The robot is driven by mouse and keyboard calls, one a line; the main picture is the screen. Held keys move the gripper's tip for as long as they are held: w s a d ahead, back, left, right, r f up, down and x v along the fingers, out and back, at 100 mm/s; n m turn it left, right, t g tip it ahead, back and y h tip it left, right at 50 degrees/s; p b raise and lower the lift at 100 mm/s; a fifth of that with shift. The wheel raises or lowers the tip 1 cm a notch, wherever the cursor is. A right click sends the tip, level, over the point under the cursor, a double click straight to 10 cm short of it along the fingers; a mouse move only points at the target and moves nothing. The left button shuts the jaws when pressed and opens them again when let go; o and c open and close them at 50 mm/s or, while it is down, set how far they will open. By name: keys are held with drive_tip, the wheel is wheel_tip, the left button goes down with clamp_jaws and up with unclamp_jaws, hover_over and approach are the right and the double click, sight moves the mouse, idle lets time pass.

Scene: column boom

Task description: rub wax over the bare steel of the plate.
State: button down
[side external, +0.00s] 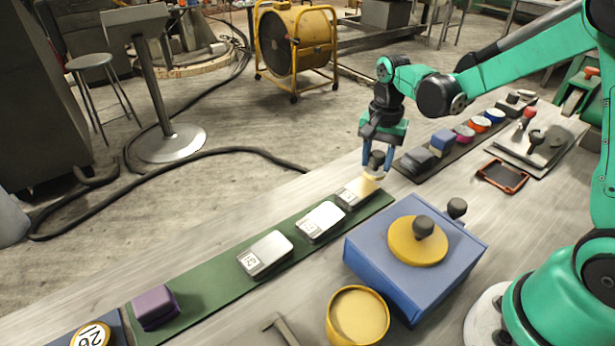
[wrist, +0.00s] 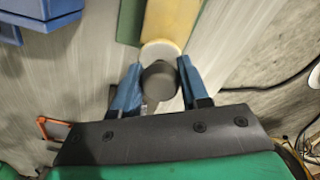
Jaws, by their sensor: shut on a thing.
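My gripper (side external: 377,158) is shut on the dark knob of a pad (wrist: 160,50) with a pale cream underside. The knob (wrist: 159,82) is between the blue fingers in the wrist view. The pad is low over the far end of the green strip (side external: 210,290), beside a small labelled pale piece (side external: 354,191). A tan surface (wrist: 174,22) lies just beyond the pad in the wrist view; I cannot tell whether the pad touches it. A yellow tub (side external: 358,317) of cream-coloured wax stands at the front. I cannot tell for sure which piece is the bare steel plate.
Two labelled metal-looking blocks (side external: 266,254) (side external: 321,222) and a purple block (side external: 155,306) stand on the green strip. A blue box (side external: 385,275) carries a yellow knobbed disc (side external: 405,247). A dark strip with coloured pieces (side external: 420,172) and an orange-rimmed tray (side external: 502,177) lie right.

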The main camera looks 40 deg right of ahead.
sight(378, 153)
drive_tip(key=shift+s+a+f, duration=0.1)
drive_tip(key=shift+a+f, duration=0.2)
drive_tip(key=shift+a, duration=0.35)
drive_tip(key=shift+a+f, duration=0.25)
drive_tip(key=shift+a, duration=0.4)
drive_tip(key=shift+s+a, duration=0.15)
drive_tip(key=shift+a, duration=1.85)
drive_tip(key=shift+w+d, duration=0.15)
drive_tip(key=shift+d, duration=1.55)
drive_tip(key=shift+w+d, duration=0.1)
drive_tip(key=shift+d, duration=1.55)
drive_tip(key=shift+r, duration=4)
drive_tip(key=shift+f, duration=0.15)
